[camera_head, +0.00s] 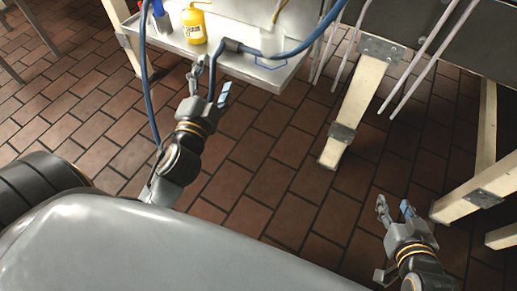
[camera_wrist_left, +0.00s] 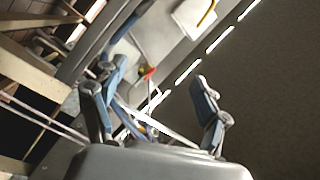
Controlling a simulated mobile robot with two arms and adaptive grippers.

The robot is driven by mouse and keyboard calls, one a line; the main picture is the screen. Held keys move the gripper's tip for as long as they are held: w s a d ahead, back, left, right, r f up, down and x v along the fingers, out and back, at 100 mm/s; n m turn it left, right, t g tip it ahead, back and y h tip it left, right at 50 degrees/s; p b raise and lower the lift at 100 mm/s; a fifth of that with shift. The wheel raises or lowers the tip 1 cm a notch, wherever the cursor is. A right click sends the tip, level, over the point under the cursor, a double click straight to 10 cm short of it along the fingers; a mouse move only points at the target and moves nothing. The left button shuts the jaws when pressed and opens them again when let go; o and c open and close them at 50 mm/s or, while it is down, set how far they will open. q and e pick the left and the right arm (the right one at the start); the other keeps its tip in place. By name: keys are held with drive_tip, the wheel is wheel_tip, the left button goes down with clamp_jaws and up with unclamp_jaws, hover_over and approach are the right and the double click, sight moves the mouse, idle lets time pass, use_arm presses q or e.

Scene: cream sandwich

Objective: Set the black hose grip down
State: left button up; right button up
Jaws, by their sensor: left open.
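The black hose grip (camera_head: 231,46) is at the end of the blue hose (camera_head: 290,52), at the front part of the metal shelf (camera_head: 262,83). A thin dark tube bends down from the grip toward my left gripper (camera_head: 211,80). My left gripper is open, just below and left of the grip, its fingers spread to either side of the tube's lower end. Contact cannot be told. In the left wrist view its fingers (camera_wrist_left: 157,97) are apart, and I cannot clearly pick out the grip there. My right gripper (camera_head: 395,209) is open and empty at the lower right.
A yellow bottle (camera_head: 194,26) and a blue bottle (camera_head: 160,17) stand on the shelf's left part. A blue square outline (camera_head: 270,62) marks the shelf right of the grip. Pale table legs (camera_head: 355,107) and white rods (camera_head: 431,55) stand at the right. Brick floor lies open between.

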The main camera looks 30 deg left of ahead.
use_arm(q)
drive_tip(key=s+d+f+n+g+h, duration=0.3)
drive_tip(key=d+f, duration=0.3)
drive_tip(key=d, duration=0.1)
drive_tip(key=s+d+f+n+g+h, duration=0.3)
drive_tip(key=d+f+n+g, duration=0.1)
drive_tip(key=d+f, duration=0.2)
drive_tip(key=shift+s+d+f+g, duration=0.3)
drive_tip(key=shift+d, duration=0.3)
